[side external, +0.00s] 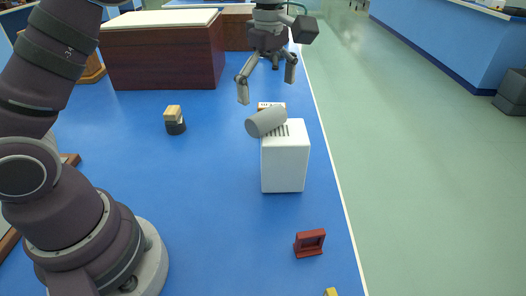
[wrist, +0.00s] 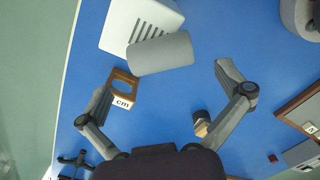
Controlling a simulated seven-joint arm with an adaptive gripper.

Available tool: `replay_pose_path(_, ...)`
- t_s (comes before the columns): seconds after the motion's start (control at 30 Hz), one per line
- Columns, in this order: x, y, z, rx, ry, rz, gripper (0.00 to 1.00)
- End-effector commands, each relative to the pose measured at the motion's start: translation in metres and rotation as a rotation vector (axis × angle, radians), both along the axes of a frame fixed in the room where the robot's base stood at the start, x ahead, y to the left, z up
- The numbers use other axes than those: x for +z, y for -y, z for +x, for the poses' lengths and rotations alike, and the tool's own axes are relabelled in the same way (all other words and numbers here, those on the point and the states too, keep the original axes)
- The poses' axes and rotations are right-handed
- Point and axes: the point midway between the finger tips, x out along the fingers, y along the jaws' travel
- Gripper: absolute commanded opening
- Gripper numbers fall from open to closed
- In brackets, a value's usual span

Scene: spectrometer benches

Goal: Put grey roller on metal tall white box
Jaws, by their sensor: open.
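The grey roller (side external: 264,123) lies on its side on top of the tall white box (side external: 284,165), over its slotted top and sticking out past the left edge in the side view. In the wrist view the roller (wrist: 160,54) overlaps the slotted face of the white box (wrist: 118,25). My gripper (side external: 267,92) is open and empty, above and behind the box, apart from the roller. In the wrist view its two fingers (wrist: 165,82) are spread wide, with the roller beyond their tips.
A brown holder marked "cm" (wrist: 122,88) stands close to the box. A black and wooden cylinder (side external: 175,120) stands to the left. A small red frame (side external: 309,242) and a yellow piece (side external: 330,292) are in front. The blue bench (side external: 215,210) is largely clear; its edge runs right of the box.

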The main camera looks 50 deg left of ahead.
Motion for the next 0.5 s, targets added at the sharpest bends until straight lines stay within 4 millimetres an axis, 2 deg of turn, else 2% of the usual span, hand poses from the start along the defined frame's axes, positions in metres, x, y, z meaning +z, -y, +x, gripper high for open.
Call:
replay_pose_path(0.1, 0.017, 0.0, 0.001, 0.0, 0.003, 0.0, 1.0)
replay_pose_path(0.27, 0.031, -0.001, -0.003, -0.035, 0.012, 0.0, 1.0)
replay_pose_path(0.37, 0.046, -0.004, -0.016, -0.196, 0.066, 0.008, 1.0)
replay_pose_path(0.5, 0.065, -0.012, -0.056, -0.59, 0.187, 0.061, 1.0)
